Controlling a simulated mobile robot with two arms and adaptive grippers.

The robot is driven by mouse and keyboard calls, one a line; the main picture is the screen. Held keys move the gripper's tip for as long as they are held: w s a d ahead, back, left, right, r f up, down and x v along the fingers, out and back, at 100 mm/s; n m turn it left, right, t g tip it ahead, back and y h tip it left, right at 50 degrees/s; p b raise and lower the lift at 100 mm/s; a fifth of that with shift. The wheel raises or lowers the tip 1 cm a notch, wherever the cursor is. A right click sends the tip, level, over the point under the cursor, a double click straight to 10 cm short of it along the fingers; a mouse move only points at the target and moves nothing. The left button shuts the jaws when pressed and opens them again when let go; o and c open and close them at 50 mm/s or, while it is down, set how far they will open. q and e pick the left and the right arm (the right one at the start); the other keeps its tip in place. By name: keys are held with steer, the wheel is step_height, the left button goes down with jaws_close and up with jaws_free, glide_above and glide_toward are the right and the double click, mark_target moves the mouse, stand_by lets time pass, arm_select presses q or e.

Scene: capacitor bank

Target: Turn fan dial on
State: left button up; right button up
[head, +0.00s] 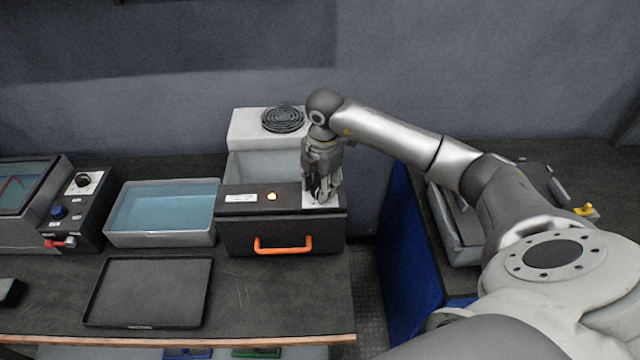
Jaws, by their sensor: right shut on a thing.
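The fan unit is a dark box (240,228) with an orange handle (283,246) on its front, standing at the back of the bench. A round black fan grille (283,119) sits on the pale housing behind it. A small light (272,197) glows on the box's top panel beside a white label (240,198). My right gripper (322,194) points down at the light plate (335,199) on the right end of that panel. It is shut on the fan dial, which the fingers mostly hide; its setting cannot be read. My left gripper is not in view.
A tray of blue liquid (163,240) and an empty black tray (148,292) lie left of the box. A control unit with a black knob (82,180), blue button (58,212) and red lever (60,243) stands farther left. A gap separates the bench from the blue cabinet (410,235).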

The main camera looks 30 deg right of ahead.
stand_by(0.3)
steer(key=o, duration=1.1)
steer(key=shift+c, duration=0.2)
step_height(320, 180, up, 12)
steer(key=shift+s, duration=0.4)
